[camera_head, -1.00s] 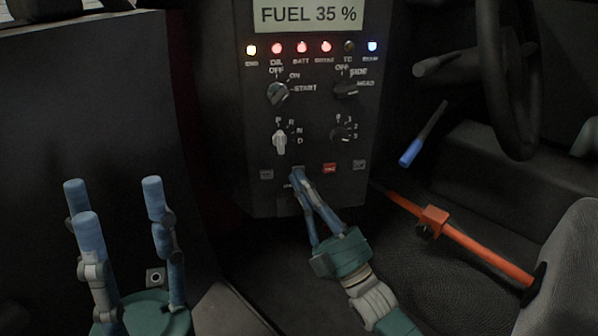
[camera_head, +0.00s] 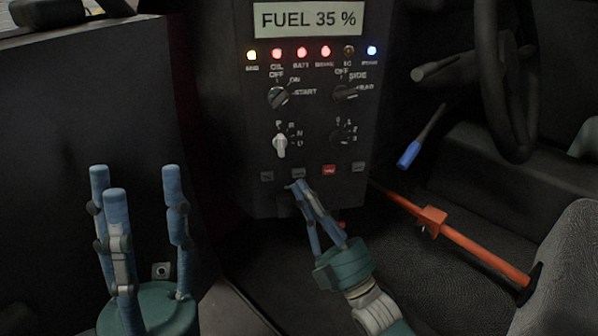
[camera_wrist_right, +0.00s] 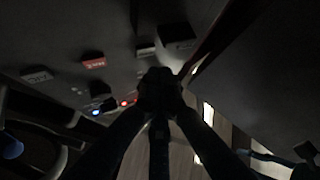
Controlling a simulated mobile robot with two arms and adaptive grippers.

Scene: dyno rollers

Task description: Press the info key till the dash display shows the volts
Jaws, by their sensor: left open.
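The dash display (camera_head: 308,18) reads "FUEL 35 %". Below the knobs is a row of small keys: a dark key at the left (camera_head: 267,176), a dark key second from left (camera_head: 298,173), a red key (camera_head: 329,170) and a dark key at the right (camera_head: 358,166). Their labels are too small to read in the head view. My right gripper (camera_head: 297,186) has its fingers together, tips just below the second key; its dark fingers also show in the wrist view (camera_wrist_right: 160,85), near a dark key (camera_wrist_right: 145,51). My left gripper (camera_head: 135,178) is open and empty, fingers up, at the lower left.
Lit lamps (camera_head: 302,52), a start knob (camera_head: 278,96) and a white-handled selector (camera_head: 280,145) sit above the keys. An orange lever (camera_head: 480,252) lies right of my right gripper. A steering wheel (camera_head: 510,90) and blue-tipped stalk (camera_head: 409,154) are further right.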

